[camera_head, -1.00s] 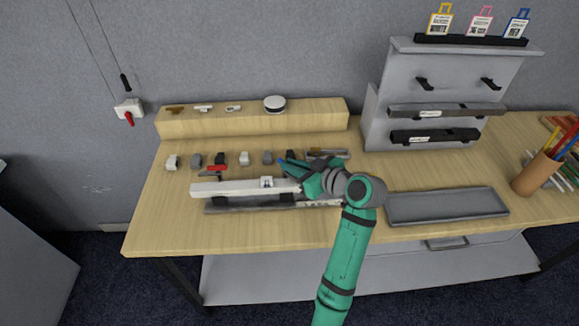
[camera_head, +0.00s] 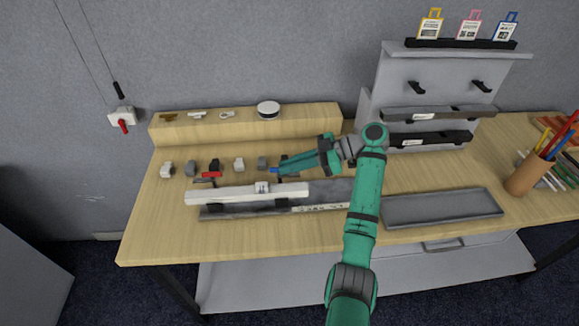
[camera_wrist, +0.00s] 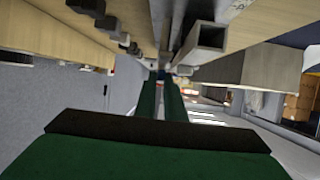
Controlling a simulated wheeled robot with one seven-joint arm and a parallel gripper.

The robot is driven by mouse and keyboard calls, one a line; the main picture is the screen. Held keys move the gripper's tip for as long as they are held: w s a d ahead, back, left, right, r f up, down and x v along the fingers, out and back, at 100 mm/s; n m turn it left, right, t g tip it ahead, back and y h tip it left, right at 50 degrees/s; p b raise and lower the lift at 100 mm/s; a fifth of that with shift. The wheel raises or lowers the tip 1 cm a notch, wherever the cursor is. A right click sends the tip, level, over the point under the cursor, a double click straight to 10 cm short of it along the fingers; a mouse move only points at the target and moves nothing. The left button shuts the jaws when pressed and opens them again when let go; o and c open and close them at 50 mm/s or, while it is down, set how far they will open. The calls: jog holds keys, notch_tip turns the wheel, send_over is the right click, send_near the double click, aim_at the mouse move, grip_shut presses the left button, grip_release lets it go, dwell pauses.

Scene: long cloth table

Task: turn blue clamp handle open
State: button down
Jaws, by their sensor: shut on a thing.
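The blue clamp handle (camera_head: 275,170) shows as a small blue bit at the tips of my gripper (camera_head: 284,169), behind the right end of a white bar (camera_head: 235,194). My gripper reaches in from the right, nearly level, and is shut on the handle. A red clamp handle (camera_head: 211,175) lies to the left, behind the white bar.
A grey rail (camera_head: 230,214) lies in front of the bar. Several small blocks (camera_head: 215,164) stand in a row behind it. A raised wooden shelf (camera_head: 245,128) runs along the back. A grey tray (camera_head: 440,208) and a grey rack (camera_head: 440,75) stand to the right.

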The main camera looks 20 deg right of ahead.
jog(key=shift+w+f+n+g, duration=0.1)
jog(key=shift+n+g, duration=0.4)
jog(key=shift+g, duration=0.1)
jog(key=c, duration=1.8)
grip_release()
jog(key=shift+c, duration=0.2)
jog(key=shift+d, duration=0.1)
jog(key=v, duration=1)
jog(key=shift+d, duration=0.35)
